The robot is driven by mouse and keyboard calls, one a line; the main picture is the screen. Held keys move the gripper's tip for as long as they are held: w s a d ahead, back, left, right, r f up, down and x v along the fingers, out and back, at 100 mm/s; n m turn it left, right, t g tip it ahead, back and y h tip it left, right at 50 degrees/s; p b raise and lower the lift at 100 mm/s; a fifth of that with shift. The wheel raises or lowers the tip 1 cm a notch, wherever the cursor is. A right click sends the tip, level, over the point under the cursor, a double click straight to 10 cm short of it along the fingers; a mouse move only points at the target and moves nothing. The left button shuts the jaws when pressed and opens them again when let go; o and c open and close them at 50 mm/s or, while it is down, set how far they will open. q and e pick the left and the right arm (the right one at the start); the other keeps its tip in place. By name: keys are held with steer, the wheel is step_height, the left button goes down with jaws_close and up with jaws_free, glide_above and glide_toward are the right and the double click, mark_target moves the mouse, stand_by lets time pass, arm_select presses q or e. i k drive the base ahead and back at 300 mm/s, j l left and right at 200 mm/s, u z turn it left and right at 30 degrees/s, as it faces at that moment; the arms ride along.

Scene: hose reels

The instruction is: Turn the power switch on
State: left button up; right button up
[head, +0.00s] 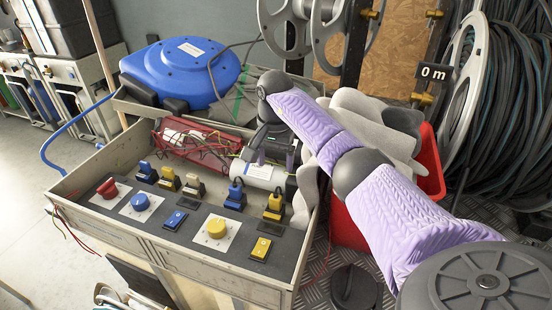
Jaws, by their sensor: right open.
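A grey control panel (150,221) fills the front of a metal console. It carries a red knob (107,189) at left, a blue rotary knob (140,202), a blue rocker switch (175,220), a yellow rotary knob (217,228) and a yellow rocker switch (261,248). I cannot tell from any label which is the power switch, nor its position. My right gripper (262,155) is open, pointing down over the console's rear bin, behind the panel and apart from the switches. Its fingertips are small and partly hard to make out. My left gripper is out of view.
Blue and yellow plugs (235,194) stand up along the panel's back row. The bin holds a red wired part (190,137) and a white cylinder (256,174). A blue reel (185,70) stands behind. A red bin (430,170) with grey cloth is at right.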

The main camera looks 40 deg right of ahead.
mark_target(108, 191)
steer(key=k+j, duration=0.75)
steer(key=j, duration=0.2)
